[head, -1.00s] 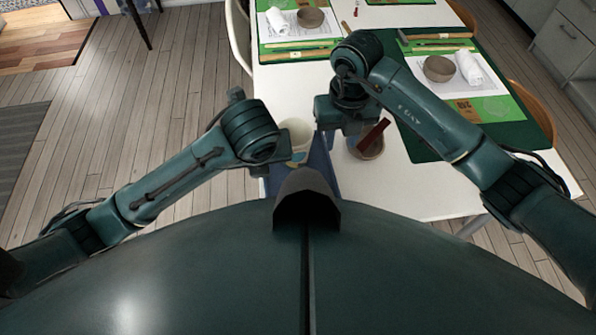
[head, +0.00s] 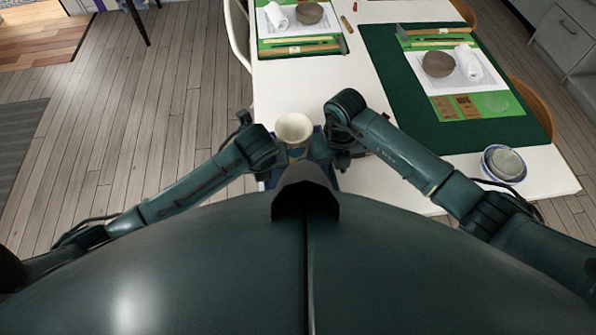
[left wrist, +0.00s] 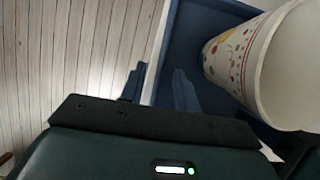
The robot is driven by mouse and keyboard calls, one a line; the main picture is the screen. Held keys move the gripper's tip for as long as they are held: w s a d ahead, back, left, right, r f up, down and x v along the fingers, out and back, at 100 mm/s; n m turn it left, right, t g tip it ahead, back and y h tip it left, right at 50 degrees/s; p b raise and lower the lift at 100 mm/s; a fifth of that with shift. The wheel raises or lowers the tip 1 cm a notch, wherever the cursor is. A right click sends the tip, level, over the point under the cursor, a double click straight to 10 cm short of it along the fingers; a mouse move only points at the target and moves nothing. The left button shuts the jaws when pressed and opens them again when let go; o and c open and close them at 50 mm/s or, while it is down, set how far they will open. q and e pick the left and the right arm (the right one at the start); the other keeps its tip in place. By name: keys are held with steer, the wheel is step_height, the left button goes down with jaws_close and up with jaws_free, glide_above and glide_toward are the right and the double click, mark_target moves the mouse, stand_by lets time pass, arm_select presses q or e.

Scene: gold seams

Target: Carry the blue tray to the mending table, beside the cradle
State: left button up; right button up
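The blue tray (left wrist: 190,35) lies at the near edge of the white table, mostly hidden behind my arms and body in the head view. A cream cup (head: 294,128) with coloured dots stands in it; the cup (left wrist: 262,65) also shows in the left wrist view. My left gripper (left wrist: 160,88) is at the tray's left wall, with one finger outside it and one inside; gaps seem to show, so it looks open around the wall. My right gripper (head: 340,158) is low at the tray's right side; its fingers are hidden.
The white table (head: 395,185) carries a dark green mat (head: 400,75) with a brown bowl (head: 438,63) and a white roll (head: 467,60). A blue-rimmed bowl (head: 503,163) stands near the right corner. A white chair (head: 237,35) is at the left. Floor is clear on the left.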

arm_select(q)
steer(key=shift+w+f, duration=0.15)
steer(key=shift+f, duration=0.25)
arm_select(e)
steer(key=shift+f, duration=0.45)
arm_select(q)
jaws_close()
arm_select(e)
jaws_close()
